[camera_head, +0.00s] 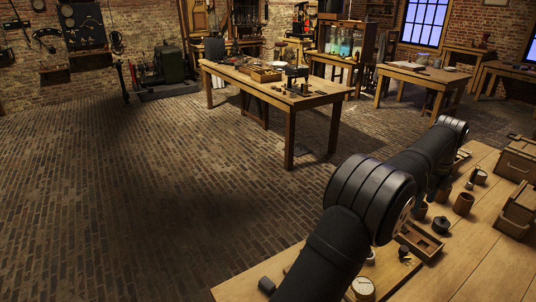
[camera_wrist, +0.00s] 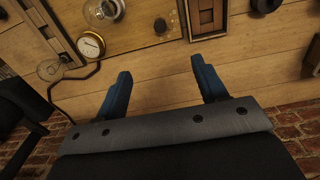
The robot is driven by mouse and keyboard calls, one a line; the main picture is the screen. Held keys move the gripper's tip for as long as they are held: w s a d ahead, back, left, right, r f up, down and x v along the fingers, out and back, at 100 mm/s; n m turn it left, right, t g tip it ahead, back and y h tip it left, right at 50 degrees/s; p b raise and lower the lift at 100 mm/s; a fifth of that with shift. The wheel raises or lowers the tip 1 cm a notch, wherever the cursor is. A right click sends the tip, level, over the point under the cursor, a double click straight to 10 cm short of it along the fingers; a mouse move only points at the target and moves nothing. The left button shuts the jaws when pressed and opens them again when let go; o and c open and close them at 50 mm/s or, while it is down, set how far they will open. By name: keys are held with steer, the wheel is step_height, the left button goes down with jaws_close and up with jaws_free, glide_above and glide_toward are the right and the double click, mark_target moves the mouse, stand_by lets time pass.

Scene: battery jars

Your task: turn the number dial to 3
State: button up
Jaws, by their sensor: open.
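A round brass-rimmed dial (camera_wrist: 91,44) with a white face and a dark needle lies on the wooden table in the wrist view, left of my gripper. Its markings are too small to read, so I cannot tell whether it is the number dial. A similar pale round face (camera_head: 363,287) shows at the bottom of the head view. My gripper (camera_wrist: 161,68) is open and empty, its two blue fingers over bare wood near the table edge. In the head view my arm hides part of the table, and the gripper's fingers cannot be made out.
The wrist view shows a bulb (camera_wrist: 50,70) on a dark wire, a glass piece (camera_wrist: 103,10), a small dark knob (camera_wrist: 159,25) and a wooden tray (camera_wrist: 188,22).

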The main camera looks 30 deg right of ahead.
steer(key=shift+c, duration=1.3)
steer(key=n, duration=2.6)
glide_toward(405, 248)
step_height(405, 248, down, 9)
steer(key=shift+a+r, duration=0.1)
steer(key=shift+c, duration=0.4)
steer(key=c, duration=0.9)
